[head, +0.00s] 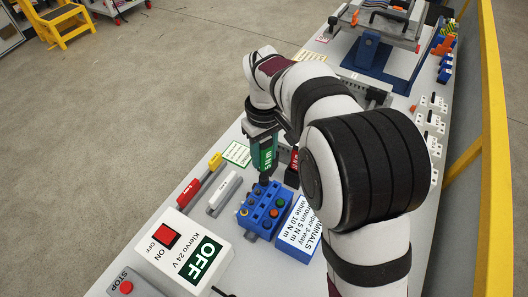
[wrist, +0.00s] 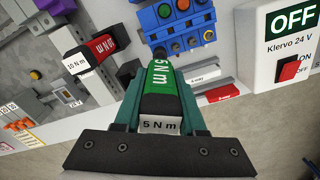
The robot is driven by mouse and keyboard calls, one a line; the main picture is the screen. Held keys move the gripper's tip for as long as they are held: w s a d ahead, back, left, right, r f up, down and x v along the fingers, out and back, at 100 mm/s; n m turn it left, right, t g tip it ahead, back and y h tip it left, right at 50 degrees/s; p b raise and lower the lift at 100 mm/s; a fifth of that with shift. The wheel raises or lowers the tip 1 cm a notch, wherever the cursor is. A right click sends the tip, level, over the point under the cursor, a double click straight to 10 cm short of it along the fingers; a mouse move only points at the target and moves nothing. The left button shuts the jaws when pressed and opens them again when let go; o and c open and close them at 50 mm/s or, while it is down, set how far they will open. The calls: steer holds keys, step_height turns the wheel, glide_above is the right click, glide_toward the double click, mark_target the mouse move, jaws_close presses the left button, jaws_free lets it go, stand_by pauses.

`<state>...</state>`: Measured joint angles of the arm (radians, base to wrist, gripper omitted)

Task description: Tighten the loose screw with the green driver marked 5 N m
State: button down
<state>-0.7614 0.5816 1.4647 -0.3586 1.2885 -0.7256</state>
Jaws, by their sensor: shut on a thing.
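My gripper (head: 262,142) is shut on the green driver (head: 265,157), which points down. In the wrist view my gripper (wrist: 160,105) holds the green driver (wrist: 163,82), and its 5 N m label reads clearly. The block (wrist: 185,29) carries several coloured round screws or caps. Whether the tip touches a screw is hidden, and I cannot tell which screw is loose. A red driver marked 10 N m (wrist: 98,48) stands beside the green one.
A white box with an OFF sign (head: 199,257) and red switch stands before the block. Red and white bars (head: 224,193) lie left. A blue stand (head: 385,66) is farther back.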

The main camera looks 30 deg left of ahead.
steer(key=shift+n, duration=1.2)
steer(key=shift+m, duration=1.1)
steer(key=m, duration=0.4)
steer(key=shift+m, duration=0.4)
steer(key=shift+n, duration=2.4)
